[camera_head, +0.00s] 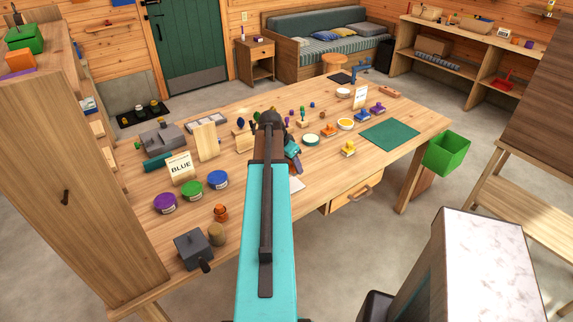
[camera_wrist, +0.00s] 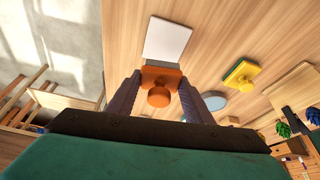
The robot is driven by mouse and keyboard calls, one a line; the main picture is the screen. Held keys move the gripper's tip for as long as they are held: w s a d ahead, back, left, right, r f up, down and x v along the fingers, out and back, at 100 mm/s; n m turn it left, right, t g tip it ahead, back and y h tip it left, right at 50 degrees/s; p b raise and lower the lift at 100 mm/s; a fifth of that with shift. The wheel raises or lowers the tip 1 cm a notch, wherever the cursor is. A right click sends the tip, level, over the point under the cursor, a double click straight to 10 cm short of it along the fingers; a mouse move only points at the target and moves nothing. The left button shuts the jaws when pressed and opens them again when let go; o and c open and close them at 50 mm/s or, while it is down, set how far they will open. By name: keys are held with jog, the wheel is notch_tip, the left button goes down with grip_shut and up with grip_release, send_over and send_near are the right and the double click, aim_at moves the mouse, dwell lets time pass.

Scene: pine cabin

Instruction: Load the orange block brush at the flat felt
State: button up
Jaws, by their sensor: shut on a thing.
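In the wrist view, my gripper (camera_wrist: 160,82) is shut on an orange block brush (camera_wrist: 158,95), a flat block with a round knob. The knob faces the camera, and a thin greyish edge shows at the block's far side. A white rectangle (camera_wrist: 167,40) lies just beyond it; I cannot tell whether the brush touches it. Part of the white rectangle (camera_head: 297,184) shows right of my arm. I cannot tell which surface is the flat felt.
A green mat (camera_head: 390,132) lies at the table's right. The table's front right is clear.

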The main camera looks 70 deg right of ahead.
jog(key=shift+w+a, duration=0.1)
jog(key=shift+w, duration=0.05)
jog(key=shift+f, duration=0.2)
jog(key=shift+f+b, duration=1.4)
jog(key=shift+f, duration=1.4)
jog(key=shift+a+f+b, duration=0.1)
jog(key=shift+f+b, duration=0.3)
jog(key=shift+f, duration=0.15)
dwell(1.3)
jog(key=shift+r, duration=0.1)
jog(key=shift+r+p, duration=1.7)
jog(key=shift+r, duration=1.75)
jog(key=shift+s, duration=0.2)
